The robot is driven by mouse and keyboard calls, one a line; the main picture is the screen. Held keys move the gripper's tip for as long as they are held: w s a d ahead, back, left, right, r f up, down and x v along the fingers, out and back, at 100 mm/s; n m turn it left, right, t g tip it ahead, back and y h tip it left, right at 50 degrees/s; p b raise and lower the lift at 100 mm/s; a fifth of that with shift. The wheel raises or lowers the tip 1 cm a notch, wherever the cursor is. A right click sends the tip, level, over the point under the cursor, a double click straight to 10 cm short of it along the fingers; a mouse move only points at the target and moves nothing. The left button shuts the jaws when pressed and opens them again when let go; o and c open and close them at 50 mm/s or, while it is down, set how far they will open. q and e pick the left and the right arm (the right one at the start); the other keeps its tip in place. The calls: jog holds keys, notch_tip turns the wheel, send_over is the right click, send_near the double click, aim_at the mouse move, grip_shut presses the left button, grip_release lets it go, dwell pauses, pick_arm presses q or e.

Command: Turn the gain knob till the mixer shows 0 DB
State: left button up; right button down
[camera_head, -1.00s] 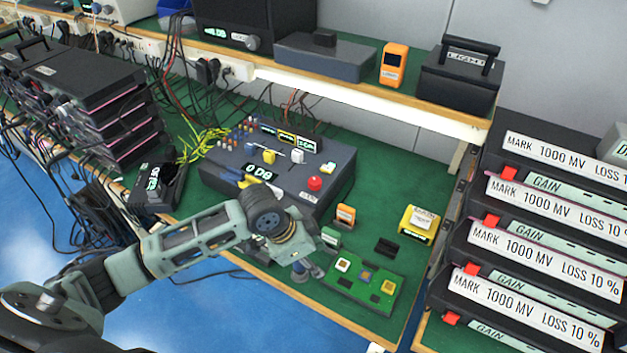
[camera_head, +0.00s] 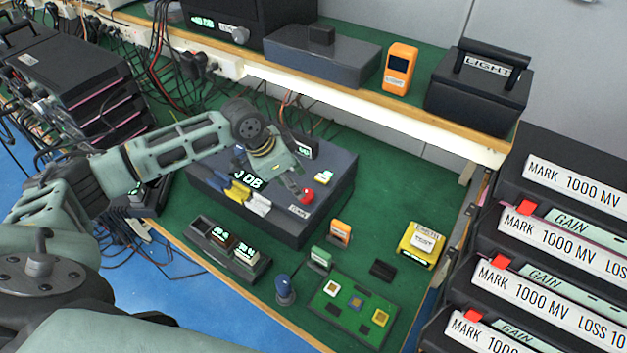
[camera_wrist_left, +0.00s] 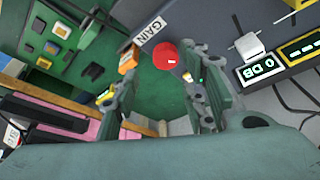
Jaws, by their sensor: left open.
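The mixer (camera_head: 325,215) is a dark box in the middle of the green bench. Its red gain knob (camera_head: 307,195) is near the right end of its top, beside a label; in the left wrist view the red knob (camera_wrist_left: 166,55) is beside a label reading GAIN (camera_wrist_left: 148,33). The display (camera_wrist_left: 258,67) appears to read 0 DB; in the head view my arm partly hides it. My left gripper (camera_head: 298,186) is open over the mixer, close to the knob. In the wrist view the knob appears between its fingers (camera_wrist_left: 160,78); contact cannot be told. My right gripper is not in view.
A blue knob-like part (camera_head: 285,290), a green circuit board (camera_head: 352,310) and small blocks lie in front. Stacked transceivers (camera_head: 560,240) stand at the right. A shelf (camera_head: 400,122) runs behind.

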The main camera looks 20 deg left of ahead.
aim_at(306, 197)
pick_arm(q)
jog(key=p+x, duration=0.1)
jog(key=x, duration=0.4)
jog(key=shift+w, duration=0.1)
jog(key=shift+x, duration=1.2)
jog(key=shift+w, duration=0.1)
jog(key=c, duration=1)
jog(key=shift+d+r+n+p, duration=0.15)
jog(key=shift+n+p, duration=0.25)
jog(key=shift+p, duration=0.6)
jog(key=shift+f, duration=0.25)
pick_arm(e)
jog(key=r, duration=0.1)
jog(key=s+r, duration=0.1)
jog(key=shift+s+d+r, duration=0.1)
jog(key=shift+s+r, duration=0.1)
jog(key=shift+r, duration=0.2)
